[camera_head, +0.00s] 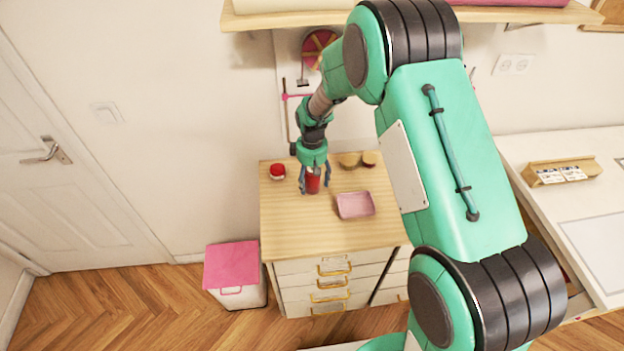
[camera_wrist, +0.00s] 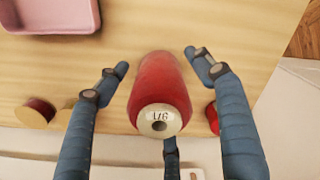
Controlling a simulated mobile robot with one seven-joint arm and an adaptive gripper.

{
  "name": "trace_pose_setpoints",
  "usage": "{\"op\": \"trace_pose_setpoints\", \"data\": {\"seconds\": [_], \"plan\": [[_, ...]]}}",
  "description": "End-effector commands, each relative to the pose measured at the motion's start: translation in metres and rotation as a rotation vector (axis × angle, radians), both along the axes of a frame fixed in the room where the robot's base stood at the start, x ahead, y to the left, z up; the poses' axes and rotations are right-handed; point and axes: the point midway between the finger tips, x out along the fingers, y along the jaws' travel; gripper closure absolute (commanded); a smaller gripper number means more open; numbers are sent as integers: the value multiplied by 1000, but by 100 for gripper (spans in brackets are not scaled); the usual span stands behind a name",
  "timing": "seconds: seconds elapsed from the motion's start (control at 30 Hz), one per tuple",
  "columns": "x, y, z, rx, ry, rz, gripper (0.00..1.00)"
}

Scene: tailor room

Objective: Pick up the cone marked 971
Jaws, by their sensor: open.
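A red cone (camera_head: 313,185) stands on the wooden top of a drawer cabinet. In the wrist view the red cone (camera_wrist: 160,85) has a pale end with a hole and small dark marks that appear upside down; they may read 971. My gripper (camera_head: 314,180) points down over the cone. In the wrist view my gripper's (camera_wrist: 157,62) blue fingers are open, spread on both sides of the cone, with gaps between them and it. A third finger shows below the cone's pale end.
Another red item (camera_head: 277,171) lies left of the cone. A pink tray (camera_head: 356,205) lies to the right, and two tan round items (camera_head: 348,161) sit behind. The front left of the cabinet top (camera_head: 300,232) is bare. A wall stands behind.

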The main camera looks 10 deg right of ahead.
Motion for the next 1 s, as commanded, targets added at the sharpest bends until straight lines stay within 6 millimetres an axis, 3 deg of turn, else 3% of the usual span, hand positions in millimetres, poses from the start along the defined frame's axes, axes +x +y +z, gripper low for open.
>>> {"op": "trace_pose_setpoints", "data": {"seconds": [0.1, 0.37, 0.77, 1.0], "plan": [[0, 0, 0, 0, 0, 0, 33], [0, 0, 0, 0, 0, 0, 84], [0, 0, 4, 0, -1, 0, 86], [1, 0, 26, 1, -2, 0, 86]]}}
